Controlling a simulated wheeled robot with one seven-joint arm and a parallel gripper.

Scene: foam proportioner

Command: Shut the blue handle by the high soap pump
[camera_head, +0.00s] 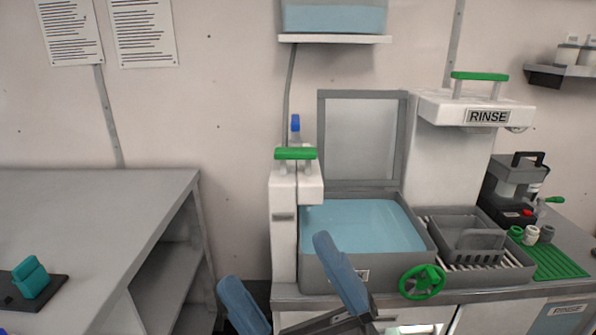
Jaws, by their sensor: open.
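The blue handle (295,124) is small and stands upright near the hose on the wall, just above and behind the green-handled pump. The white soap pump (284,220) with its green bar handle (295,153) stands at the left end of the sink counter. My gripper (277,263) is in the lower middle, its two blue fingers spread apart with nothing between them. It is below and in front of the pump, apart from the blue handle. The lower part of the blue handle is hidden behind the pump.
A tank of blue liquid (333,17) sits on a wall shelf above. The blue-filled sink (365,227) has a raised lid (361,140) and a green wheel valve (422,282). The RINSE unit (476,110) stands right.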

